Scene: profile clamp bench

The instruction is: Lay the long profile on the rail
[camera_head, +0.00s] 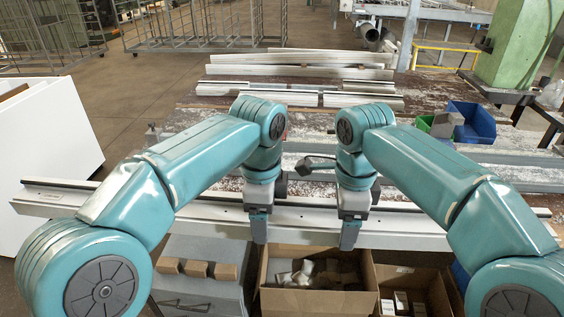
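A long pale profile (110,205) with a dark strip along its top runs from left to right across the front of the bench. My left gripper (258,228) points down at its middle, with a finger in front of the profile's front face. My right gripper (350,234) does the same a little to the right. Any far fingers are hidden, so I cannot tell whether either gripper is closed on the profile. A grey rail-like strip (505,173) lies behind the profile at the right; my arms cover much of that area.
Several pale profiles (300,72) lie at the back of the bench. Blue bins (474,122) stand at the back right. Below the front edge are cardboard boxes (318,300) with small parts. A white panel (50,135) stands at the left, and a green column (518,42) at the back right.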

